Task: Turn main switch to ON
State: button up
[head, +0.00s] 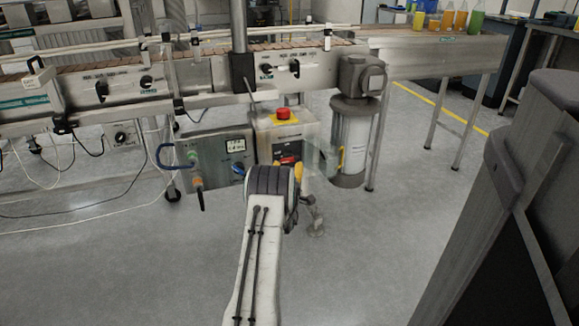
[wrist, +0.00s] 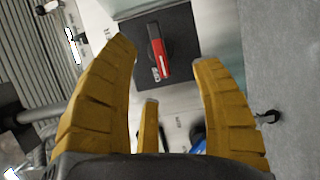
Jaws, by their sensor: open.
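The main switch is a red handle (wrist: 160,54) on a black round base and dark square plate (wrist: 181,35), seen between and beyond my fingers in the wrist view. In the head view the red switch (head: 287,160) shows low on the grey box, partly hidden by my arm. My gripper (wrist: 167,85) is open, with yellow fingers on both sides of the handle's line and nothing between them. The fingertips appear short of the handle, apart from it. In the head view yellow finger parts (head: 299,172) show beside my wrist. The switch's lettering is too small to read.
A red emergency button (head: 283,114) sits on top of the switch box. A control panel (head: 207,157) with a blue handle stands left of it. A white cylinder (head: 355,140) stands right. The conveyor (head: 300,70) runs above. Cables lie on the floor at left; floor at front is open.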

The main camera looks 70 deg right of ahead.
aim_at(289, 161)
jog(key=shift+b+x, duration=1.3)
jog(key=shift+x, duration=2.2)
jog(key=shift+o, duration=0.3)
jog(key=c, duration=1.2)
jog(key=shift+f+m+y, duration=0.1)
jog(key=shift+m+y, duration=0.4)
jog(key=shift+m, duration=0.9)
jog(key=o, duration=0.9)
jog(key=shift+o, duration=1.2)
jog(key=shift+a, duration=0.1)
